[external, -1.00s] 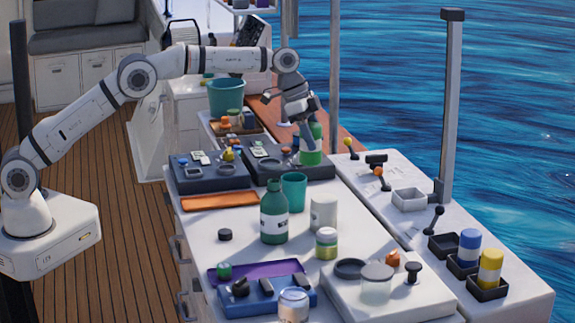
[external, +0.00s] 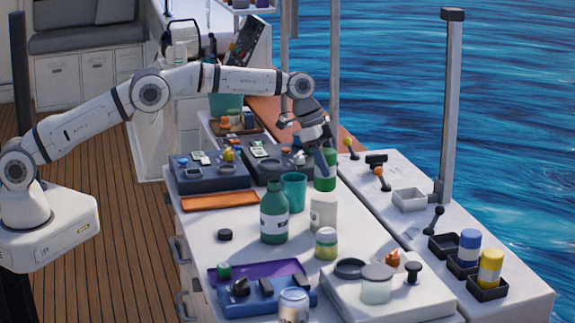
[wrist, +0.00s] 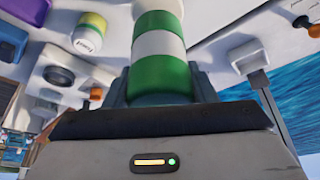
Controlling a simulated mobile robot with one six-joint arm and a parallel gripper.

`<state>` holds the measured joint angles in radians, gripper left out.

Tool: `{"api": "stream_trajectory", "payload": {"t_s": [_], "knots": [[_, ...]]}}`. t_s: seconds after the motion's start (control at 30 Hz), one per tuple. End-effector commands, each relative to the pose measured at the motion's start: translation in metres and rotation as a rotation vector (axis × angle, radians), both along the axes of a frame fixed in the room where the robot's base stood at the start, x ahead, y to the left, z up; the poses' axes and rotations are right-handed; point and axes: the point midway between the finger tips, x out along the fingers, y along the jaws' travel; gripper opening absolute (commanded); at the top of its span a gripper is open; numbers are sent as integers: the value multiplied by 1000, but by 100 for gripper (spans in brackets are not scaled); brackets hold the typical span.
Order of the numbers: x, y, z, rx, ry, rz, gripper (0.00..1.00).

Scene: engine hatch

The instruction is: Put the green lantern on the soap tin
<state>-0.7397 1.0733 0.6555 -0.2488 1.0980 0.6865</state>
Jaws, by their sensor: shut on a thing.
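The green lantern (external: 325,184) is a green and white banded cylinder, roughly upright, near the back right of the white counter. My gripper (external: 318,160) is shut around it. The wrist view shows the lantern (wrist: 160,77) close up between the fingers of my gripper (wrist: 158,88). Its height above the counter is hard to judge. No thing is clearly marked as the soap tin. A short round container with a yellow-green band and pale lid (external: 326,243) stands mid-counter and may be it; it also shows in the wrist view (wrist: 90,32).
A green bottle (external: 273,215), teal cup (external: 293,190) and white canister (external: 323,212) stand on the counter before the gripper. A white panel (external: 340,300) with knobs is at the front. Blue (external: 469,246) and yellow (external: 490,268) banded cylinders sit in dark trays at right.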

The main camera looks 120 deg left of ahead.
Motion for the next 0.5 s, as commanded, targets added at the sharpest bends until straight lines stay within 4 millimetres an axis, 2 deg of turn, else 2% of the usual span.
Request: {"api": "stream_trajectory", "payload": {"t_s": [0.1, 0.2, 0.5], "knots": [[0, 0, -16, -1, 1, 0, 23], [0, 0, -22, 1, -1, 0, 23], [0, 0, -25, 1, -1, -1, 23]]}}
